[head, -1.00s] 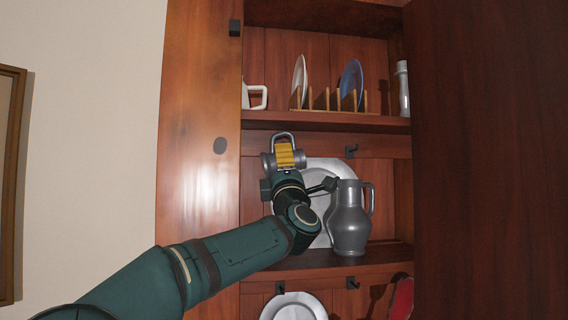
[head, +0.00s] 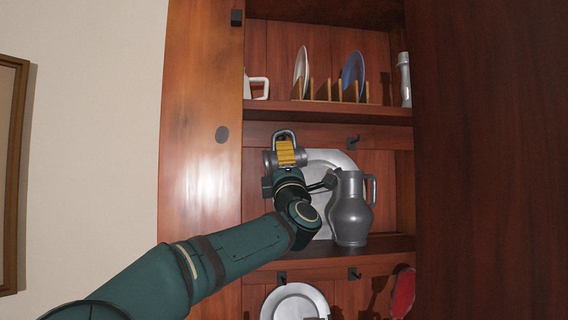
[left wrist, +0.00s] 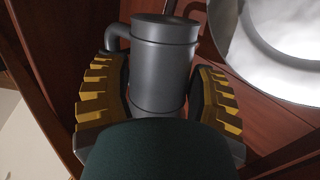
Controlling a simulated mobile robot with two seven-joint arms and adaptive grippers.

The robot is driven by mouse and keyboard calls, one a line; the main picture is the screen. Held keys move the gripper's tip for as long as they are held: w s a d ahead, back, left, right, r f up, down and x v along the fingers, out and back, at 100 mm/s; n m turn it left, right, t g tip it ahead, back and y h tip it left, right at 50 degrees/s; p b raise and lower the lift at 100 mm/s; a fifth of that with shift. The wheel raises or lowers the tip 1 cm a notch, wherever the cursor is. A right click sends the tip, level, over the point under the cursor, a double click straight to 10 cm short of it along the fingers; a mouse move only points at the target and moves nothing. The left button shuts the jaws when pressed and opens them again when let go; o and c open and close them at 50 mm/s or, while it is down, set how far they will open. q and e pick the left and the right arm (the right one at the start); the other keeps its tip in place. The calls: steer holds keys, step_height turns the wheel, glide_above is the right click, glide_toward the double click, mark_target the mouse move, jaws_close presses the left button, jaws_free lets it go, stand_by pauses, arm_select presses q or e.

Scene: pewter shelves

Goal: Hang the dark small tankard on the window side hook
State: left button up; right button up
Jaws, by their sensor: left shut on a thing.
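The dark small tankard (head: 270,161) is grey and held in my left gripper (head: 286,154), whose yellow fingers are shut around its body. In the head view its handle (head: 284,132) loops upward, just below the board under the upper shelf. The left wrist view shows the tankard (left wrist: 162,65) between both fingers, its handle at the left. A dark hook (head: 352,143) under that board is bare, to the right of the tankard. Any hook behind the tankard is hidden, so I cannot tell whether the handle touches one. My right gripper is out of view.
A grey pitcher (head: 350,212) stands close right of my left wrist, before a large pewter plate (head: 335,160). Above are a plate rack (head: 325,92), a white mug (head: 259,88) and a grey vessel (head: 404,80). Lower hooks (head: 282,277) (head: 354,273) hang below. Cabinet doors flank the shelves.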

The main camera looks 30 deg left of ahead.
arm_select(q)
steer(key=o, duration=1.4)
steer(key=shift+b+v, duration=2.6)
steer(key=shift+v, duration=0.95)
